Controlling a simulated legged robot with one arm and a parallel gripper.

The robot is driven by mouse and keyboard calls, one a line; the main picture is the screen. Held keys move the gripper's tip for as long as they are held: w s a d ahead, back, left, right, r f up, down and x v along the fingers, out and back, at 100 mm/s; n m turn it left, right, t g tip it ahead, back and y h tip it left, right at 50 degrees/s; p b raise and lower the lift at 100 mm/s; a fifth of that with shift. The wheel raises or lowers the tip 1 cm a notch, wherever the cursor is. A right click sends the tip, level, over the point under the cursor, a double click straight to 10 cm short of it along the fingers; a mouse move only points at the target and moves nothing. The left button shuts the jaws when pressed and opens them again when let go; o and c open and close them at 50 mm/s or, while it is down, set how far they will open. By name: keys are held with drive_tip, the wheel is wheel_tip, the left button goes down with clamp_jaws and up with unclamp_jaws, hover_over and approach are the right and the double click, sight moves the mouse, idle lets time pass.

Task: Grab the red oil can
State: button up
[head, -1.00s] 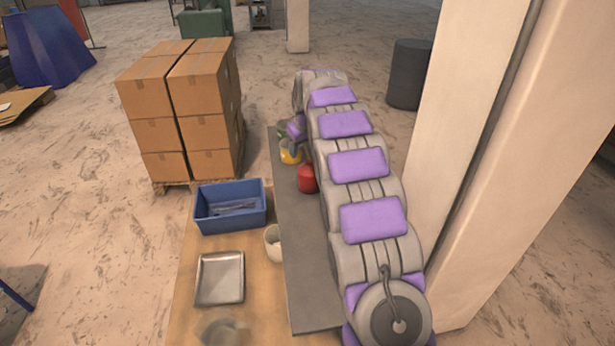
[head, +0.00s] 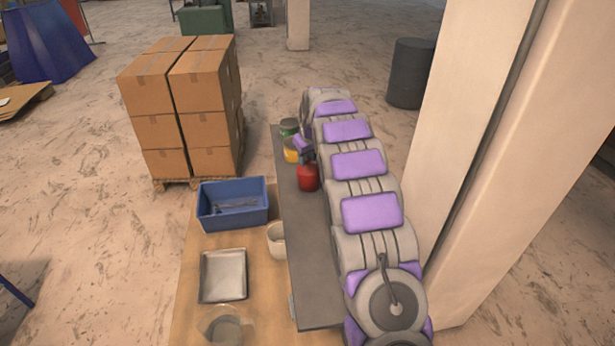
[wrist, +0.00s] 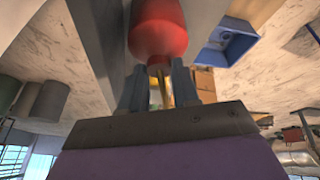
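The red oil can (head: 307,179) stands on the dark grey shelf strip, just left of my arm, its right edge close to the arm. It also shows large at the top of the wrist view (wrist: 157,30), with its narrower end toward my gripper. My gripper (wrist: 158,88) is open, its two fingers apart on either side of a thin yellowish piece below the can. I cannot tell whether that piece belongs to the can. In the head view the fingers are hidden or too small to make out, near the purple wrist piece by the yellow can.
A yellow can (head: 291,151) and a green can (head: 289,127) stand behind the red one. A blue bin (head: 232,218), a white cup (head: 276,240) and a metal tray (head: 223,276) are on the wooden table. A pillar (head: 480,150) rises at right.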

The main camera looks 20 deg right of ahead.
sight(316, 165)
drive_tip(key=shift+s+d, duration=0.1)
drive_tip(key=shift+d, duration=0.05)
drive_tip(key=shift+c, duration=0.7)
drive_tip(key=shift+d, duration=1.35)
clamp_jaws()
drive_tip(key=shift+a+r, duration=0.1)
drive_tip(key=shift+a, duration=0.65)
drive_tip(key=shift+d+r, duration=0.1)
